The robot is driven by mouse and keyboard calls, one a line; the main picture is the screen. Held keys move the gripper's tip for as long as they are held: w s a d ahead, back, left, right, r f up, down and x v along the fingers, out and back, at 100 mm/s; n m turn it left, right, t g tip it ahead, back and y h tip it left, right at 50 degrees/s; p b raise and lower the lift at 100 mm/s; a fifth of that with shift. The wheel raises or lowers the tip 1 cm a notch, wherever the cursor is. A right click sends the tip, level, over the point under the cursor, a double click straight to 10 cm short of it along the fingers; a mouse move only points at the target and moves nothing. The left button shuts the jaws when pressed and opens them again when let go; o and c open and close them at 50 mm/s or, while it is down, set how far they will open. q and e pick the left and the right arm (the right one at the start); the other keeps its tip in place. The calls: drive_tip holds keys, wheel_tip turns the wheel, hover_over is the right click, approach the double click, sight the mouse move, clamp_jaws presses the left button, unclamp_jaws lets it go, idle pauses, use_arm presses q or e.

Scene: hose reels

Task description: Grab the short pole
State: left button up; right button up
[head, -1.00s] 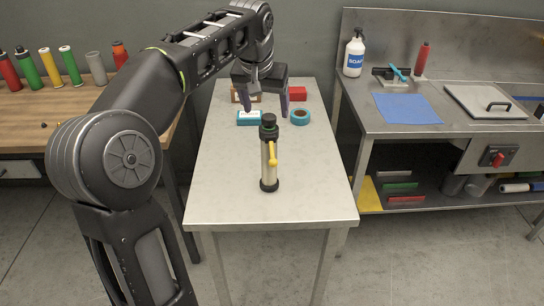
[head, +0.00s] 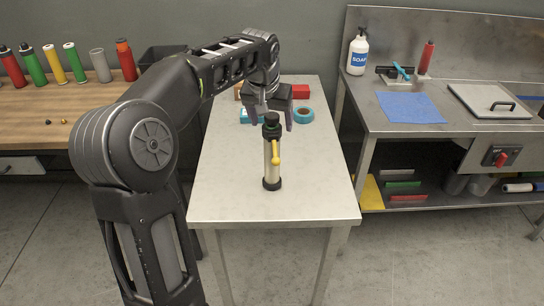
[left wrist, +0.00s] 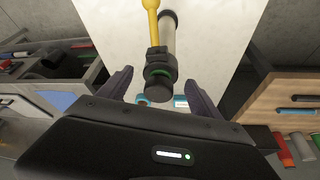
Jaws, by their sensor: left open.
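The short pole (head: 272,160) stands upright on the metal table in the head view. It has a pale shaft, black ends, a green ring and a yellow lever on its side. My left gripper (head: 271,122) is open and empty at the far side of the pole's top, its fingers pointing down. In the left wrist view the pole (left wrist: 168,38) shows ahead, its dark top in line with the gap between the two fingers (left wrist: 160,82). I see no contact between fingers and pole. My right gripper is not in view.
The table (head: 230,190) is clear around the pole's foot. A steel bench (head: 440,125) stands right, a wooden bench (head: 60,108) left.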

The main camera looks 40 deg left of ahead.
use_arm(q)
drive_tip(key=shift+w+a+f, duration=0.1)
drive_tip(key=shift+w+f, duration=0.15)
drive_tip(key=shift+f, duration=0.35)
drive_tip(key=shift+c, duration=0.2)
clamp_jaws()
idle(0.5)
drive_tip(key=shift+r, duration=0.1)
